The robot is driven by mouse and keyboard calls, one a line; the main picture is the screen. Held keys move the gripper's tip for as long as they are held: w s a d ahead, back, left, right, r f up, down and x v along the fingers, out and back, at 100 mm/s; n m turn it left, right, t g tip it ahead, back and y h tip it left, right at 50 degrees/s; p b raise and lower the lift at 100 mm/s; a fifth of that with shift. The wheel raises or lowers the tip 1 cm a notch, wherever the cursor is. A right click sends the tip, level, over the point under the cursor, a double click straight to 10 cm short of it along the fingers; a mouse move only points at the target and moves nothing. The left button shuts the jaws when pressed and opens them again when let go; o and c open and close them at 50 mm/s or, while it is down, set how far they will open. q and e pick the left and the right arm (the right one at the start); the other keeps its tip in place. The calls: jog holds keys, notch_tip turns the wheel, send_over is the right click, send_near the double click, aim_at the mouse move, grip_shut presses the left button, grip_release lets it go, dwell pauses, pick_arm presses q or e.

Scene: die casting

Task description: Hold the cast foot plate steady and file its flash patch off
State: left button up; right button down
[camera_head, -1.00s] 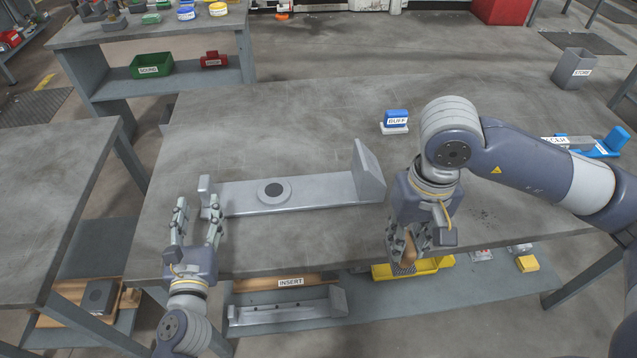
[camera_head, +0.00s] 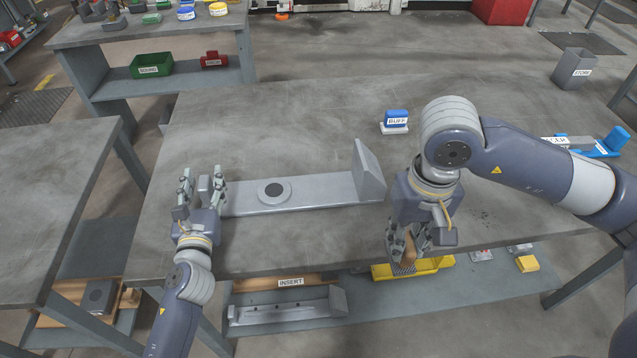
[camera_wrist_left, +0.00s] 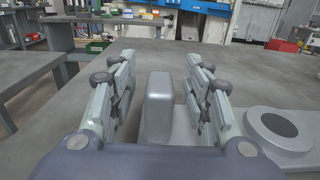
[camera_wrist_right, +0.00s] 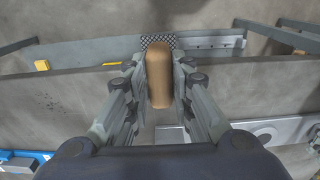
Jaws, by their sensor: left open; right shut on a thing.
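The grey cast foot plate (camera_head: 320,191) lies flat on the table, with a tall angled wall at its right end and a short upright lug at its left. A round boss with a dark centre (camera_head: 273,190) sits on it; I cannot make out a separate flash patch. My left gripper (camera_head: 202,180) is open, its fingers on either side of the lug (camera_wrist_left: 158,105), with gaps showing. My right gripper (camera_head: 408,254) is shut on the file's tan handle (camera_wrist_right: 159,75) near the table's front edge. The file's dark cross-hatched face (camera_wrist_right: 157,41) points down past the edge.
A blue block labelled BUFF (camera_head: 396,117) stands behind the plate. A blue fixture (camera_head: 610,143) is at the table's right. Below the front edge, a shelf holds another casting (camera_head: 285,310) and a yellow holder (camera_head: 436,265).

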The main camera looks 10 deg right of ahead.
pick_arm(q)
grip_shut()
jog(key=shift+r, duration=0.15)
jog(key=shift+f, duration=0.45)
